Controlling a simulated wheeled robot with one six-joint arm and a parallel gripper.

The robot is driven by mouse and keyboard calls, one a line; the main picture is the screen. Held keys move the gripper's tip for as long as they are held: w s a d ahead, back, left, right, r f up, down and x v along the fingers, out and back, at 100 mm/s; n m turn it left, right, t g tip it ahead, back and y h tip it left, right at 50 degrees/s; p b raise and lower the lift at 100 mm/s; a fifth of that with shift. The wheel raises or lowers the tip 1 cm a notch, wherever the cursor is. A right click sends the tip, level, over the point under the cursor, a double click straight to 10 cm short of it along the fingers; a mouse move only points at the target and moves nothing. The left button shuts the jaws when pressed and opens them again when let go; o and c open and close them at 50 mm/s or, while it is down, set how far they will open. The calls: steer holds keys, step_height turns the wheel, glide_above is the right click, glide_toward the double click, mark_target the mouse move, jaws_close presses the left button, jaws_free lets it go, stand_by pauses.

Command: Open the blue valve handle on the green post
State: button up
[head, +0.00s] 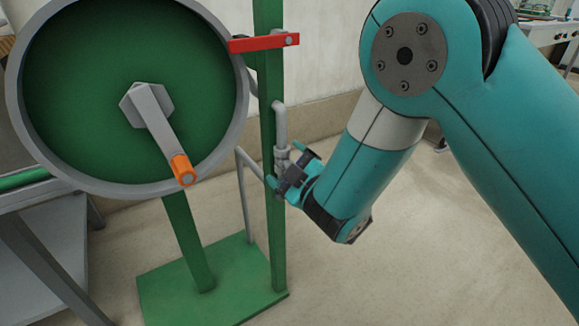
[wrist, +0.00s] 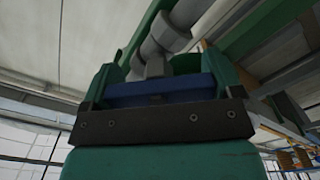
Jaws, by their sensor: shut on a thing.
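A large green wheel with a grey rim (head: 240,120) and an orange-tipped crank (head: 183,168) stands left of the post. A red lever (head: 262,43) sticks out above the valve. The green base plate (head: 220,285) is below. Floor to the right is clear.

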steer(key=n, duration=0.4)
steer(key=shift+s+a+f+n, duration=0.1)
steer(key=shift+s+f+n, duration=0.1)
steer(key=shift+n, duration=0.2)
steer(key=n, duration=0.4)
steer(key=shift+f, duration=0.15)
steer(key=shift+n, duration=0.3)
